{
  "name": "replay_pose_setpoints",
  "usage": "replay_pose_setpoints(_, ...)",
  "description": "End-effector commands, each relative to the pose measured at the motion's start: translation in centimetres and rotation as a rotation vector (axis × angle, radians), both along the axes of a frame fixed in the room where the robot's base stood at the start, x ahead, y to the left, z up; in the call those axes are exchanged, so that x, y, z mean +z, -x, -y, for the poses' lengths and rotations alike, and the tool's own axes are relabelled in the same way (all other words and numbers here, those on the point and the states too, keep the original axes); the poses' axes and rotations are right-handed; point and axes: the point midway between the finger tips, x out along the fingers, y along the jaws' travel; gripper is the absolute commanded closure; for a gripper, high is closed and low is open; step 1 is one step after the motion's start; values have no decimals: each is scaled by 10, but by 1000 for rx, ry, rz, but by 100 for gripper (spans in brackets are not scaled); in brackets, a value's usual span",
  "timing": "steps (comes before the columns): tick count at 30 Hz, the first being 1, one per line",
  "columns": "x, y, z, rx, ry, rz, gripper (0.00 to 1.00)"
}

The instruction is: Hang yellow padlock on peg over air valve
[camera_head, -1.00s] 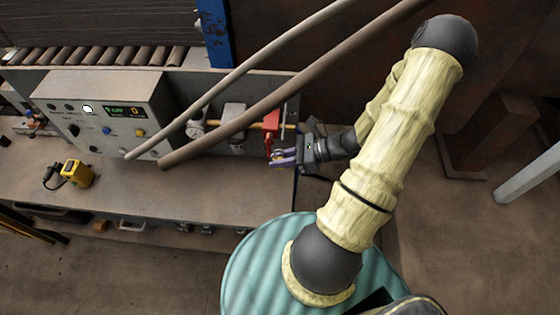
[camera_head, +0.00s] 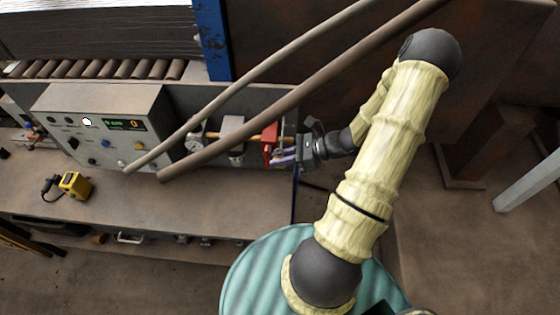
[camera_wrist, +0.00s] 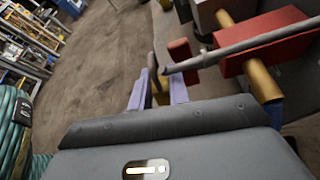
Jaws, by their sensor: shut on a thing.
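My gripper (camera_wrist: 152,92) has purple fingers shut on the yellow padlock (camera_wrist: 160,97), of which only a small strip shows between them. Its dark shackle (camera_wrist: 152,68) stands up beyond the fingertips. In the wrist view a grey peg (camera_wrist: 240,46) runs past the red valve block (camera_wrist: 272,42), and its tip is close to the shackle. I cannot tell whether the shackle is around the peg or only beside it. In the head view my gripper (camera_head: 284,158) is just right of and below the red valve part (camera_head: 269,146); the padlock cannot be made out there.
A yellow pipe (camera_wrist: 262,80) passes through the red block. A control box (camera_head: 105,125) and a yellow device (camera_head: 75,185) stand left on the bench (camera_head: 150,205). Two slanted bars (camera_head: 290,85) cross the head view near the valve. Open floor lies right of the bench.

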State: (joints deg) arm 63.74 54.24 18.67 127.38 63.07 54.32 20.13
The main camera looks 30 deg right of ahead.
Motion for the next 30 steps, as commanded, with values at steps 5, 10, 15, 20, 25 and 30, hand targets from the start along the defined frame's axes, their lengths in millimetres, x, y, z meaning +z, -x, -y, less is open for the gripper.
replay_pose_setpoints(5,-1,-8,5,1,1,2,100)
replay_pose_setpoints(10,-4,-14,9,-1,1,1,100)
replay_pose_setpoints(15,-7,-18,12,0,0,0,100)
replay_pose_setpoints(20,-8,-19,13,0,0,0,100)
replay_pose_setpoints(25,-9,-19,13,0,0,0,100)
replay_pose_setpoints(30,-9,-19,13,0,0,0,100)
